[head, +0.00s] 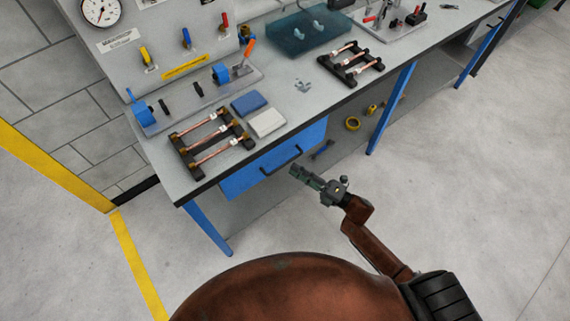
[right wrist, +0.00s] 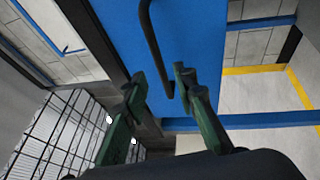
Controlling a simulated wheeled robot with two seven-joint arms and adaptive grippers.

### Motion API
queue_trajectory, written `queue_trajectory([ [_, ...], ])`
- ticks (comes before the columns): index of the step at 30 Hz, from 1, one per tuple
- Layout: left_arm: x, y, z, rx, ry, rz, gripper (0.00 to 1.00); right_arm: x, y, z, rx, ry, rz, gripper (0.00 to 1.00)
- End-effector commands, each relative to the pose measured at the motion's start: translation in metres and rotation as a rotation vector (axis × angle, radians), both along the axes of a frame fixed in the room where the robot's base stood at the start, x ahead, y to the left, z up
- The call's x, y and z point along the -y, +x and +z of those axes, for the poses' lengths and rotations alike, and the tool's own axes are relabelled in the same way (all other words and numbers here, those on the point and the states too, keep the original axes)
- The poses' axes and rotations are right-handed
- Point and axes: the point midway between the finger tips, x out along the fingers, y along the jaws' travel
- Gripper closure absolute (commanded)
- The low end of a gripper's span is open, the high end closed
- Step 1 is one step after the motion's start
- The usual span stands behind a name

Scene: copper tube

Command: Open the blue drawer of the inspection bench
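The blue drawer (head: 250,178) sits under the front edge of the inspection bench (head: 160,168) and looks shut, its front close below the bench top. Its dark bar handle (head: 282,161) runs across the front. My right gripper (head: 296,172) is just in front of the drawer, near the handle's right end. In the right wrist view my right gripper (right wrist: 162,88) is open and empty, with the handle (right wrist: 152,40) ahead of its fingertips against the blue drawer front (right wrist: 195,50). Whether a finger touches the handle I cannot tell. My left gripper is not in view.
On the bench top are black racks with copper tubes (head: 212,152), a blue pad (head: 249,104), a white pad (head: 267,123) and a translucent blue tray (head: 308,38). A blue bench leg (head: 391,108) stands right of the drawer. The floor in front is clear.

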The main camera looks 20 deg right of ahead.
Motion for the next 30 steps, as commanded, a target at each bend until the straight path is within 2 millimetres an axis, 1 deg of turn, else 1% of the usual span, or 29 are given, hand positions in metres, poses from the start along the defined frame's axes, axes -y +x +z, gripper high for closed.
queue_trajectory([
  [1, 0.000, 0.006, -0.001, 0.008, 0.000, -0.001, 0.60, -0.007, 0.007, 0.003, 0.002, 0.002, 0.001, 0.74],
  [3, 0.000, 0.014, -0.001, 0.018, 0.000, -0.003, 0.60, -0.014, 0.015, 0.004, 0.000, 0.001, 0.000, 0.74],
  [7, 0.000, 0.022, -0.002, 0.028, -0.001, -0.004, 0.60, -0.025, 0.028, 0.006, -0.001, 0.002, -0.002, 0.74],
  [13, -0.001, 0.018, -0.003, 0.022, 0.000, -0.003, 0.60, -0.034, 0.038, 0.008, -0.004, 0.003, -0.001, 0.74],
  [21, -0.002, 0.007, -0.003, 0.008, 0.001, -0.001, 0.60, -0.034, 0.038, 0.008, -0.004, 0.002, -0.002, 0.75],
  [30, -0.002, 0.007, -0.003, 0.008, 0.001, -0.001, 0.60, -0.034, 0.038, 0.008, -0.005, 0.001, -0.002, 0.95],
])
